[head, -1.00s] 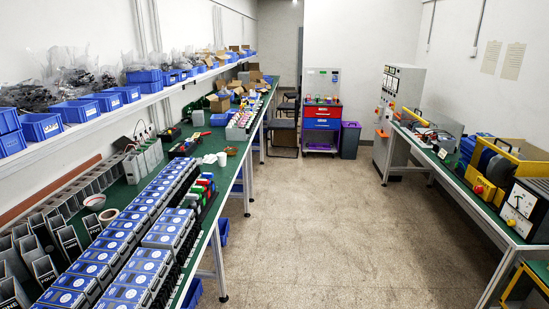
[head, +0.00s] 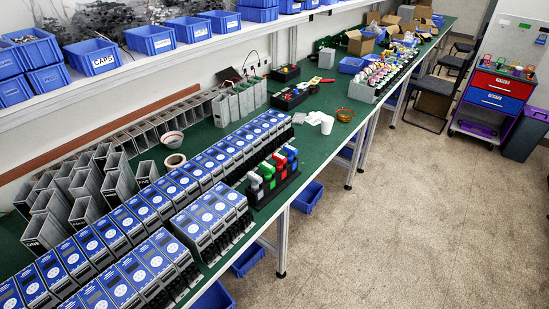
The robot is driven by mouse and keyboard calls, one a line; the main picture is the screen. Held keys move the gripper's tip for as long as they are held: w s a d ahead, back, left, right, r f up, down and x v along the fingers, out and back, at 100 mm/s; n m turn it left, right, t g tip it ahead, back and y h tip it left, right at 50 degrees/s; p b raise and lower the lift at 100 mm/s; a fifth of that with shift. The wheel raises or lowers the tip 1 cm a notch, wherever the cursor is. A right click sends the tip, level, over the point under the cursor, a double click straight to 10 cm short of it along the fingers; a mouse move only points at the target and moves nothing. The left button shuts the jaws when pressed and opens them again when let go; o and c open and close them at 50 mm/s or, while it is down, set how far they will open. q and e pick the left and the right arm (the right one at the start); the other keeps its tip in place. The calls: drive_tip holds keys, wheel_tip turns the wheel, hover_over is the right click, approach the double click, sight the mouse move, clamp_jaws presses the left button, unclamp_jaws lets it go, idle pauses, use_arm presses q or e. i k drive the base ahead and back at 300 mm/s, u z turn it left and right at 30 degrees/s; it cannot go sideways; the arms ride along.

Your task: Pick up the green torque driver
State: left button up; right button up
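The green torque driver (head: 267,169) stands upright in a black holder (head: 274,191) on the green-topped bench, in the head view near the middle. Beside it in the same row stand a red driver (head: 280,160), a blue driver (head: 291,151) and a grey-white one (head: 255,182). The drivers are small in the picture, and their lower ends are hidden in the holder. Neither of my grippers is in view.
Rows of blue-faced soft starters (head: 152,257) fill the bench left of the holder. Grey housings (head: 116,180) stand behind. A shelf with blue bins (head: 92,57) overhangs the back. The floor (head: 410,220) at right is clear.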

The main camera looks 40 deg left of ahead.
sight(269, 169)
drive_tip(key=u, duration=0.6)
drive_tip(key=i, duration=1.05)
drive_tip(key=u, duration=0.95)
